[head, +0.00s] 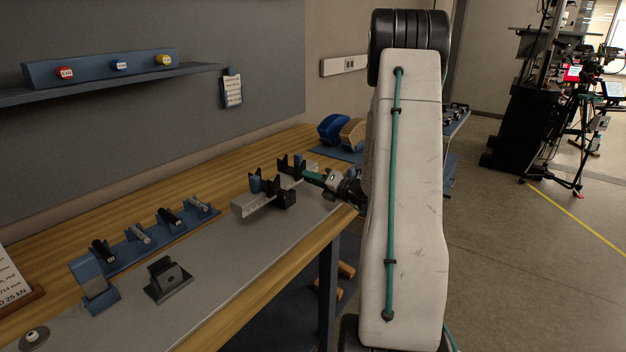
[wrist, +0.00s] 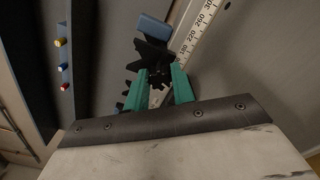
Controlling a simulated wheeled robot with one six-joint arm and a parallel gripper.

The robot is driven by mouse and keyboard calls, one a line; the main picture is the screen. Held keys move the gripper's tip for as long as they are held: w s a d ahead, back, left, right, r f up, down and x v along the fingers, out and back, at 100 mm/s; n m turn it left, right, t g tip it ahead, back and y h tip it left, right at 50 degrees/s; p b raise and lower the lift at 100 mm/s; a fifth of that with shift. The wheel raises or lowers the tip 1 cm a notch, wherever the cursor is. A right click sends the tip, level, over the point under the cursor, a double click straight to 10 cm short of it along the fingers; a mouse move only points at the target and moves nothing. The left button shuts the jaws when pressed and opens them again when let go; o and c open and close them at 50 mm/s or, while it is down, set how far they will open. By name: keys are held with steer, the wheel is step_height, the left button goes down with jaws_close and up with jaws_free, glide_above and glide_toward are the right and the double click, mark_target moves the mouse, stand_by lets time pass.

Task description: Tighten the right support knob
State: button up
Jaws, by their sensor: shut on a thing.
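A grey rail fixture (head: 250,205) with black supports stands on the bench in the head view. The right support (head: 284,162) is at its far end, partly behind my gripper. My gripper (head: 307,176) has teal fingers and reaches this support from the right. In the wrist view my gripper (wrist: 160,71) has its fingers on either side of a dark, star-shaped knob (wrist: 155,56) and is shut on it. The knob's lower part is hidden between the fingers. A blue block (wrist: 153,28) shows just beyond it. The left support (head: 256,184) also has a blue part.
A printed scale (wrist: 197,38) runs beside the knob. A blue rack (head: 145,246) with several small specimens and a dark block (head: 168,279) stand to the left on the bench. A shelf (head: 110,84) with coloured buttons hangs on the wall.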

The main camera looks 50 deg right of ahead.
stand_by(0.4)
steer(key=o, duration=1)
steer(key=shift+s+d, duration=0.2)
steer(key=shift+s, duration=1.8)
steer(key=shift+s+d, duration=0.15)
steer(key=shift+s, duration=1.8)
